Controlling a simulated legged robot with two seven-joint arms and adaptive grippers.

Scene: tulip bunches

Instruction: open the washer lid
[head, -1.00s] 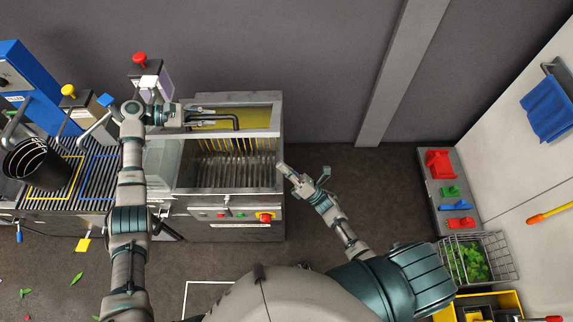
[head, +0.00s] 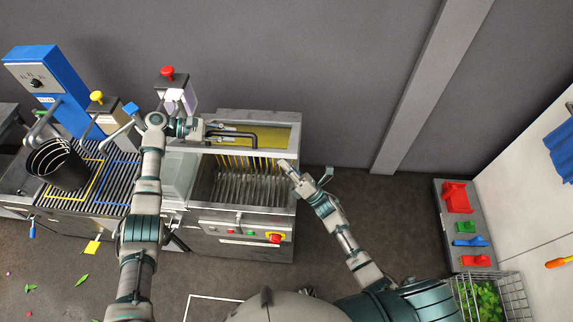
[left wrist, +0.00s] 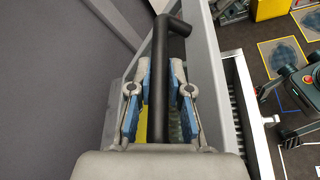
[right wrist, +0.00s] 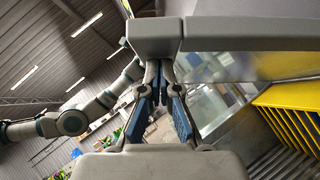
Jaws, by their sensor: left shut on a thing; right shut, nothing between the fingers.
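The washer (head: 240,226) is a grey metal box with its front opening uncovered, showing yellow strips and grey slats inside. Its lid, a grey frame (head: 250,153) with a window, is raised above the opening. A black bar handle (head: 238,136) is fixed to the lid. My left gripper (head: 208,132) is shut on this handle; in the left wrist view the handle (left wrist: 160,45) passes between its blue-padded fingers. My right gripper (head: 285,166) is shut and empty by the washer's right side. In the right wrist view the lid's edge (right wrist: 240,35) is close above its fingertips.
A slatted conveyor (head: 112,190) with a black bucket (head: 58,165) stands left of the washer. A blue control box (head: 45,75) is behind it. Floor is clear right of the washer.

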